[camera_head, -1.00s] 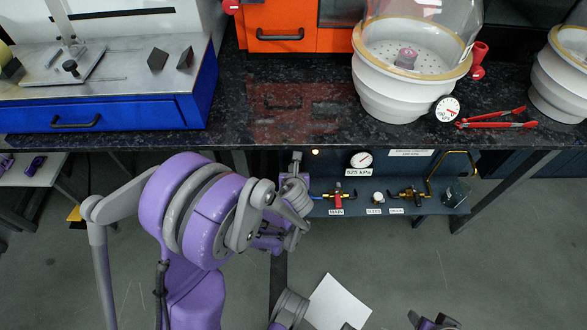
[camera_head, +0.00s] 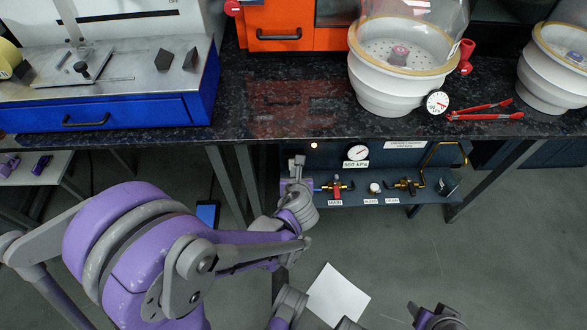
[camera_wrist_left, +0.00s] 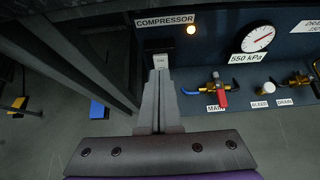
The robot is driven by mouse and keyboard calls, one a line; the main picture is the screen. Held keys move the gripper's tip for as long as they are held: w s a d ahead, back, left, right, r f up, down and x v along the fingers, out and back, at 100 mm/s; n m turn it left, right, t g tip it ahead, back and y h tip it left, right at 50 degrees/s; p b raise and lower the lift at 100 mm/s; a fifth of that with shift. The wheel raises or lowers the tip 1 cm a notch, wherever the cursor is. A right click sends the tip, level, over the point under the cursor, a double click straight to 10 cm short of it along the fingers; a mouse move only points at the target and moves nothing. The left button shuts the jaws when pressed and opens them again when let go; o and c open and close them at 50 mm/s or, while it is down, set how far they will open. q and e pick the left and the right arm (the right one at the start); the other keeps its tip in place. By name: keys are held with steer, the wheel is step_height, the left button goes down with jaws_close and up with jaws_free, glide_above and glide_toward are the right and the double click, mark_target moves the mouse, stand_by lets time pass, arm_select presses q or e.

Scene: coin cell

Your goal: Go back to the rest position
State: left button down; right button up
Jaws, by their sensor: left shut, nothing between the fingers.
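My left gripper (camera_head: 297,163) is below the bench's front edge, at the left end of the dark blue valve panel (camera_head: 400,158). In the left wrist view its grey fingers (camera_wrist_left: 158,78) are shut together with nothing between them. Their tips are just below a small pale switch (camera_wrist_left: 160,62) under the COMPRESSOR label (camera_wrist_left: 165,19); I cannot tell whether they touch it. The lamp (camera_wrist_left: 191,30) beside it glows. My right gripper does not show clearly.
The red-handled MAIN valve (camera_wrist_left: 218,93) and a gauge reading 550 kPa (camera_wrist_left: 259,38) are right of the fingers. Dark bench legs (camera_wrist_left: 90,60) stand close on the left. White glass-topped vessels (camera_head: 402,70) and red tongs (camera_head: 485,111) are on the bench (camera_head: 300,110).

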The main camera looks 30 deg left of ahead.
arm_select(q)
steer(key=shift+s+d+r, duration=0.2)
steer(key=shift+s+r, duration=0.2)
steer(key=shift+r, duration=0.2)
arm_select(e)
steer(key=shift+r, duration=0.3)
arm_select(q)
steer(key=s+d+r+n+g+h, duration=0.25)
steer(key=s+n, duration=0.65)
steer(key=n, duration=0.5)
steer(key=s+d+r+n+g+h, duration=0.1)
steer(key=s+d+n+g+h, duration=0.2)
steer(key=s+n, duration=0.9)
steer(key=w+r+n+t+p, duration=0.1)
steer(key=w+r+p, duration=0.1)
steer(key=r+p, duration=0.6)
steer(key=w+d+r+n+p, duration=0.1)
steer(key=w+r+n+p, duration=0.1)
steer(key=r+p, duration=0.7)
steer(key=shift+w+r+n+t, duration=0.2)
steer(key=shift+r+n+t, duration=0.15)
steer(key=shift+r, duration=0.5)
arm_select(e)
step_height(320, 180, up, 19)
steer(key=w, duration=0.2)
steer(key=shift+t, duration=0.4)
